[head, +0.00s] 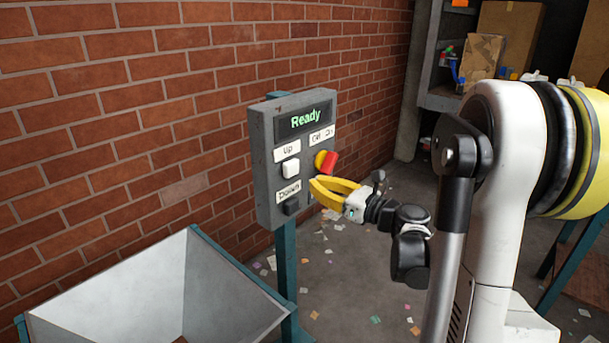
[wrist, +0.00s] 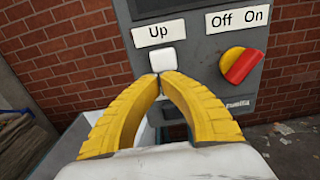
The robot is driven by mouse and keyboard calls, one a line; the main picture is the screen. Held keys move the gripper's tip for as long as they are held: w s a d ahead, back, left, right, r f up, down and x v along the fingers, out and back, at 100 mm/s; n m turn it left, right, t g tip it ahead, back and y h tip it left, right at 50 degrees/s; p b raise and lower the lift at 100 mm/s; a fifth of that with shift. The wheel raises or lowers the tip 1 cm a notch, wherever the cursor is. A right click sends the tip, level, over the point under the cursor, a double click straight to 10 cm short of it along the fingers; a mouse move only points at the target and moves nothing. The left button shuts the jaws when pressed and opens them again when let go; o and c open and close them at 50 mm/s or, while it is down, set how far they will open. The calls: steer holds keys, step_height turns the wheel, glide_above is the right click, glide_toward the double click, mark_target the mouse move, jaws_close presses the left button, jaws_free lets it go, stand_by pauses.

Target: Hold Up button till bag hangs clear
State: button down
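The white Up button (head: 291,168) is on the grey control box (head: 263,165), under its "Up" label. It also shows in the wrist view (wrist: 162,58), just beyond my fingertips. My gripper (head: 312,183) has yellow fingers bowed apart in the middle with their tips together, and nothing is held. In the wrist view the fingertips (wrist: 160,76) line up with the lower edge of the Up button. In the head view a small gap shows between the tips and the button. The display (head: 305,121) reads "Ready". No bag is in view.
A grey-white open hopper (head: 150,290) stands below left. A brick wall (head: 130,110) is behind the box. Paper scraps litter the floor.

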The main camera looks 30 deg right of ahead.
steer(key=v, duration=0.4)
steer(key=shift+s+d+p, duration=0.15)
steer(key=shift+s+p, duration=0.1)
steer(key=shift+p, duration=0.05)
stand_by(0.6)
